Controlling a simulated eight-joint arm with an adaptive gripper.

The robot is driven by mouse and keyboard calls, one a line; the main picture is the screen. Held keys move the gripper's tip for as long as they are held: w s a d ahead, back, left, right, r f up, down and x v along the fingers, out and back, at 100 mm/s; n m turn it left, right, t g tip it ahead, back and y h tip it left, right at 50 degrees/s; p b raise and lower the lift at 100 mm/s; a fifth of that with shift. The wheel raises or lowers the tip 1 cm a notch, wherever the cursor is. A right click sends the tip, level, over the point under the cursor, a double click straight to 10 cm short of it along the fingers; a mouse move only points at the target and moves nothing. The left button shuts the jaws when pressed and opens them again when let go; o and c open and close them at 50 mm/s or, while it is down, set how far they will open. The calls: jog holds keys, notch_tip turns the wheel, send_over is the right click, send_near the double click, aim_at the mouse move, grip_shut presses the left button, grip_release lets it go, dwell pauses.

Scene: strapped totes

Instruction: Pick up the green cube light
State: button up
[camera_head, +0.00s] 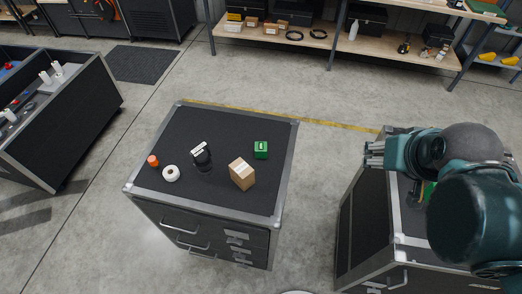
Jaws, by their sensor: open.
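The green cube light (261,150) sits on the black top of the middle cabinet (215,200), toward its right back side. It is a small green cube with a white mark on its top or front. My gripper (371,154) is at the right, over the gap beside the right-hand cabinet, well to the right of the cube and apart from it. It is open, with nothing visible between its fingers.
A cardboard box (242,174) stands just in front and left of the cube. A black object (202,157), a white roll (171,174) and an orange item (153,161) lie farther left. The right cabinet (358,228) stands under my arm. Shelving (300,42) runs along the back.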

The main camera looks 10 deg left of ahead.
jog(key=w+a+f+n+g, duration=0.25)
jog(key=w+a+n, duration=0.35)
jog(key=w+a, duration=0.3)
jog(key=n+g+h+b, duration=0.2)
jog(key=n+g+h, duration=0.15)
jog(key=n, duration=1.05)
send_near(261, 146)
jog(key=shift+w+d+f+h, duration=0.1)
jog(key=shift+d+f+h, duration=0.1)
jog(key=shift+f, duration=0.4)
jog(key=shift+w+d+f+h, duration=0.1)
jog(key=shift+d+f+h, duration=0.1)
jog(key=shift+f, duration=0.35)
jog(key=shift+s+a+f, duration=0.15)
jog(key=shift+a+f, duration=0.15)
jog(key=shift+x, duration=1.3)
jog(key=shift+d+f, duration=0.1)
